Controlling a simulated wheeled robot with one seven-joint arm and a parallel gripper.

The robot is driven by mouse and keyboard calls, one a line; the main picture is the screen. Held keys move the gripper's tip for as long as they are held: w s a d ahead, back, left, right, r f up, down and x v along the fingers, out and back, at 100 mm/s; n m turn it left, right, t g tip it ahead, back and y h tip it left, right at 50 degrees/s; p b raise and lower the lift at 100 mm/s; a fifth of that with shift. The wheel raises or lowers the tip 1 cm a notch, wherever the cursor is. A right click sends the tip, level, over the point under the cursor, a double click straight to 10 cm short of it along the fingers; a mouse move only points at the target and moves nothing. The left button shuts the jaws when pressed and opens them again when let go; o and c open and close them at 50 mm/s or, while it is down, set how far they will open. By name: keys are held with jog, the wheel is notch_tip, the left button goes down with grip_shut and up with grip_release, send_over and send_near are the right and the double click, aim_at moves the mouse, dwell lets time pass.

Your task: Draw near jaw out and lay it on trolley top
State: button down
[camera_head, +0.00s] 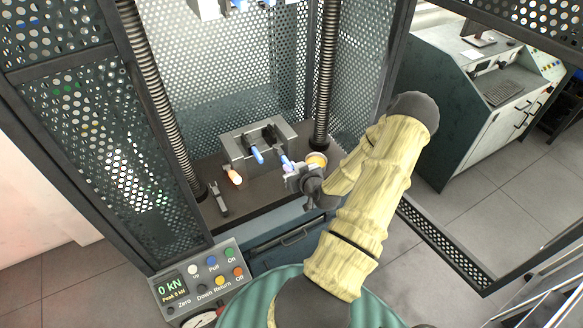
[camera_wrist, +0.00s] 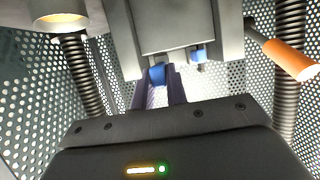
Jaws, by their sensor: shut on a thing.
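The lower grip (camera_head: 240,146), a grey block, stands on the dark bed inside the frame. Two blue tabs show at its front: a free one (camera_head: 257,156) and the one at my gripper (camera_head: 289,168), which I take for the near jaw. In the wrist view the fingers of my gripper (camera_wrist: 158,90) are shut on this blue tab of the near jaw (camera_wrist: 157,74), close against the grip. The other blue tab (camera_wrist: 199,53) is beside it, untouched. The rest of the jaw is hidden. I cannot make out the trolley top for certain.
Ribbed columns (camera_head: 329,75) and perforated guards (camera_head: 85,140) close in both sides. A control box (camera_head: 200,280) stands front left; a small tool (camera_head: 219,198) lies on the bed.

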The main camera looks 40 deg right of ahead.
aim_at(286, 160)
jog(key=shift+s+a+r+p, duration=0.1)
jog(key=shift+s+r+p, duration=0.25)
jog(key=shift+r, duration=0.3)
jog(key=shift+s+a+r+p, duration=0.1)
jog(key=shift+s+r+p, duration=0.1)
jog(key=shift+s+r, duration=0.35)
jog(key=shift+w+r, duration=0.1)
jog(key=shift+w, duration=0.1)
